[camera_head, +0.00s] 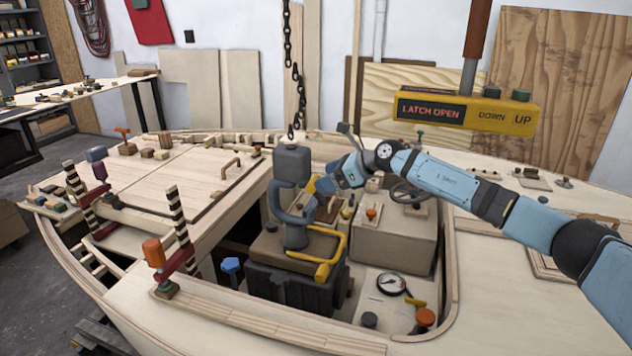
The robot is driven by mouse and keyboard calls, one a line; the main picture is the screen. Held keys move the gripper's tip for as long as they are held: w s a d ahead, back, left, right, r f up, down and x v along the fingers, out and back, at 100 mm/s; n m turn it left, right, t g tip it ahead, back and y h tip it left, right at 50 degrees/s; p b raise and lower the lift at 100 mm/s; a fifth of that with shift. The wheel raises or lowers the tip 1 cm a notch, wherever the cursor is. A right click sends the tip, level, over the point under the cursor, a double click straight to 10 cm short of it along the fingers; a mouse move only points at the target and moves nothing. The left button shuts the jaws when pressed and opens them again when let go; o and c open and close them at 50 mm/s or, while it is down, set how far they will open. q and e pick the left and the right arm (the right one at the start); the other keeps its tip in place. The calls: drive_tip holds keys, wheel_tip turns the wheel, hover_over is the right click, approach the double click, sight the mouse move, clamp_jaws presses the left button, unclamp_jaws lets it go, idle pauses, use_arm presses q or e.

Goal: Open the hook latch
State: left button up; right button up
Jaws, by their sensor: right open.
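A heavy grey hook (293,232) hangs from a dark chain in the middle of the head view, with a grey block (292,165) above it. Its curve opens to the right. A small orange-yellow piece shows at its mouth, probably the latch; its exact position is hard to make out. My right gripper (321,190) comes in from the right and is open close beside the hook's mouth. I cannot tell whether it touches the latch. A yellow bail (340,250) stands beside the hook's lower end, on a black box (298,285). My left gripper is out of view.
A yellow control box (465,110) hangs at upper right, reading LATCH OPEN, DOWN and UP. A light box (393,245) and a gauge (391,284) lie right of the hook in the hull opening. Clamps (172,260) stand along the left edge.

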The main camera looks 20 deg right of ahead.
drive_tip(key=v, duration=0.9)
drive_tip(key=shift+s, duration=0.15)
drive_tip(key=shift+c, duration=0.3)
